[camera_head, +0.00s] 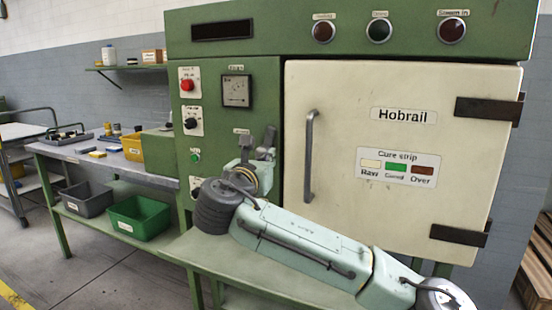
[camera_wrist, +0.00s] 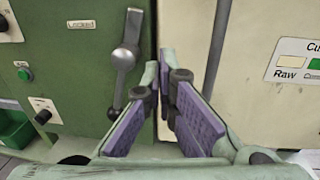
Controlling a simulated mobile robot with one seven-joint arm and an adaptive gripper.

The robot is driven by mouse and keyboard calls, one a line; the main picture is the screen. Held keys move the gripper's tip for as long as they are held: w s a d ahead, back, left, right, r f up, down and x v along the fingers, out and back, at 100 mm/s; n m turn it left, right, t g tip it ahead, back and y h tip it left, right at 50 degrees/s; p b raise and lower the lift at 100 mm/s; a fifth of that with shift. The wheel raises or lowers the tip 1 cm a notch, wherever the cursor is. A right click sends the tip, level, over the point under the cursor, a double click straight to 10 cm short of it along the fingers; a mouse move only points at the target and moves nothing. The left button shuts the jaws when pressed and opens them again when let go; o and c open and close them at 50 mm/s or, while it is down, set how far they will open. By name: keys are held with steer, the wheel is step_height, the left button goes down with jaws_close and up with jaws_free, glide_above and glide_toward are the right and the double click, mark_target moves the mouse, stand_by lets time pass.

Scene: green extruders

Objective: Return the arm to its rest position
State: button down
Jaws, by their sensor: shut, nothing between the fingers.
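My gripper (camera_head: 266,142) is at the end of my pale green arm (camera_head: 300,240), which reaches in from the lower right of the head view. It stands in front of the green oven's panel, close to the left edge of the cream door. In the wrist view my gripper (camera_wrist: 162,68) points at the seam between panel and door. Its purple-padded fingers meet towards the tips, with nothing between them. A grey lever (camera_wrist: 124,60) stands upright on the panel just left of the fingers. Whether the fingers touch the machine cannot be told.
The cream door (camera_head: 340,120) labelled Hobrail is shut, with a vertical grey handle (camera_head: 310,155). A green ledge (camera_head: 225,255) runs below my arm. A bench (camera_head: 60,150) with a yellow bin (camera_head: 132,147) and small items is at left; a grey bin (camera_head: 88,199) and green bin (camera_head: 139,217) sit below.

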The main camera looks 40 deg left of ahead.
steer(key=shift+v, duration=0.75)
steer(key=shift+a, duration=0.1)
